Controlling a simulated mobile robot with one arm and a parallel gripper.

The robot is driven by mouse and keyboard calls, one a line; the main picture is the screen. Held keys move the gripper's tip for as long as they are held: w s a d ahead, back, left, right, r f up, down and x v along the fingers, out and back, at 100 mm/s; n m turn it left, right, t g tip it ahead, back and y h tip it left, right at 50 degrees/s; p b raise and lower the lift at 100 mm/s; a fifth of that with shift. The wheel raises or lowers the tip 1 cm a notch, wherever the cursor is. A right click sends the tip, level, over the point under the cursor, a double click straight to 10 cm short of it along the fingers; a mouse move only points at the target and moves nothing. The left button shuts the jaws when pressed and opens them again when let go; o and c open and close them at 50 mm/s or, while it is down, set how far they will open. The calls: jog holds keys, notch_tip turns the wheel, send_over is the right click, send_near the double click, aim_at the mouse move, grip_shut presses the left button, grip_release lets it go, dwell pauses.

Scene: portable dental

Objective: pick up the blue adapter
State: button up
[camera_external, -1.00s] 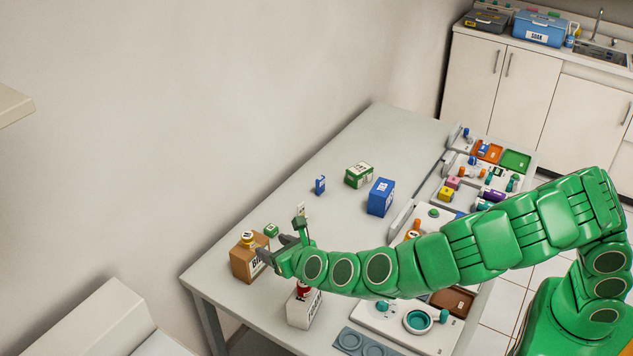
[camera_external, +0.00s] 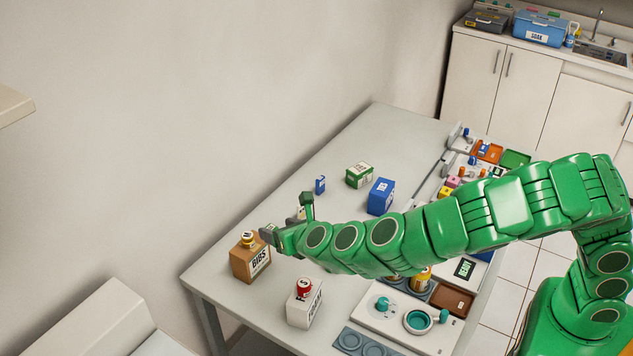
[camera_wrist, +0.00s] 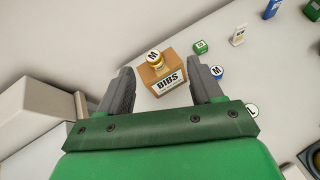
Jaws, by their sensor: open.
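A small blue piece with a white M-marked top (camera_wrist: 217,71) shows in the wrist view, just right of my right finger; it may be the blue adapter. In the external view it cannot be made out and seems hidden by my arm. My gripper (camera_wrist: 162,70) is open and empty, with its fingers on either side of the view of the brown BIBS box (camera_wrist: 168,80). A yellow piece (camera_wrist: 156,62), also marked M, sits on that box. In the external view my gripper (camera_external: 268,236) is above the table near the BIBS box (camera_external: 250,262).
A red-topped piece (camera_external: 304,286) sits on a white box (camera_external: 303,309). A green cube (camera_wrist: 200,47) and a white upright item (camera_wrist: 238,35) stand beyond the blue piece. Blue (camera_external: 380,198) and green (camera_external: 359,174) boxes stand farther back.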

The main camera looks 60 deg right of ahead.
jog(key=s+d+f+m+g+y, duration=0.45)
jog(key=d+f+m+g, duration=0.35)
jog(key=m, duration=1.1)
jog(key=w+d+r+n+t+y, duration=0.3)
jog(key=d+r+n+y, duration=0.1)
jog(key=n, duration=1.2)
jog(key=w+d+r+n+t+y, duration=0.3)
jog(key=d+r+n+y, duration=0.15)
jog(key=n, duration=1.15)
notch_tip(320, 180, down, 18)
jog(key=shift+s+d+r, duration=0.1)
jog(key=shift+r, duration=0.1)
jog(key=shift+x, duration=1.1)
jog(key=shift+d+x, duration=0.25)
jog(key=shift+x, duration=2.75)
